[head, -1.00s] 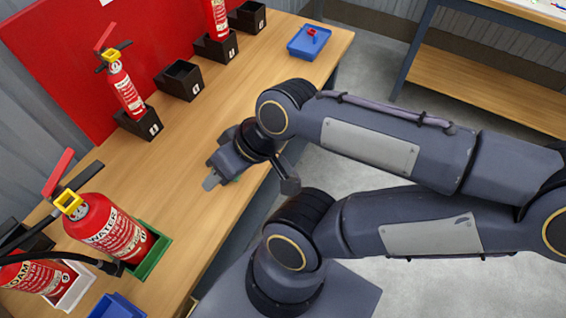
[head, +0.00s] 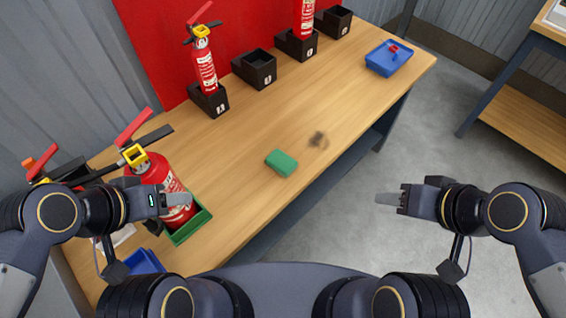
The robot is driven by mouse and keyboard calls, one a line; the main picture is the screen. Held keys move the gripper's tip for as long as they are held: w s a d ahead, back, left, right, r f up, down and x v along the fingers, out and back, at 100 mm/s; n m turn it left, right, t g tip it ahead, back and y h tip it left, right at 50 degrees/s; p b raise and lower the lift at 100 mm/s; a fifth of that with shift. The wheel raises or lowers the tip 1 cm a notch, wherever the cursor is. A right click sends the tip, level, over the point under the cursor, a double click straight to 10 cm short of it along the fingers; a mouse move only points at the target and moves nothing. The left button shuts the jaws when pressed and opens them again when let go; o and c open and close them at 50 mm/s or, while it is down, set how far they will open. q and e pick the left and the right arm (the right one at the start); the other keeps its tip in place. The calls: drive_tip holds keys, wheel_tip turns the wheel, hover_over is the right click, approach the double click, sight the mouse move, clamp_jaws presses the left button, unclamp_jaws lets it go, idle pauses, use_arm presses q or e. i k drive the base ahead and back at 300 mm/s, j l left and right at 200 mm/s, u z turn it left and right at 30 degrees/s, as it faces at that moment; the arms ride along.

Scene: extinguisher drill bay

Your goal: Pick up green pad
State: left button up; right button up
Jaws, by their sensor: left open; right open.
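The green pad (head: 281,163) lies flat on the wooden bench (head: 235,140), near its front edge, with nothing touching it. My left gripper (head: 178,199) is open, in front of a red extinguisher at the left, well to the left of the pad. It covers part of that extinguisher; I cannot tell whether it touches it. My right gripper (head: 388,199) is open and empty, off the bench's front edge over the floor, to the right of the pad.
A dark smudge (head: 317,139) marks the bench right of the pad. A red extinguisher (head: 160,172) stands in a green holder (head: 190,228). Another extinguisher (head: 204,65) stands in a black holder near the red board (head: 190,30). A blue tray (head: 388,58) sits at the far right.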

sight(279, 162)
drive_tip(key=i+l+u, duration=0.1)
drive_tip(key=l, duration=0.3)
drive_tip(key=i+l+u, duration=0.15)
drive_tip(key=l, duration=0.3)
drive_tip(key=l+u, duration=0.1)
drive_tip(key=l, duration=0.35)
drive_tip(key=i+l+u, duration=0.1)
drive_tip(key=l, duration=0.35)
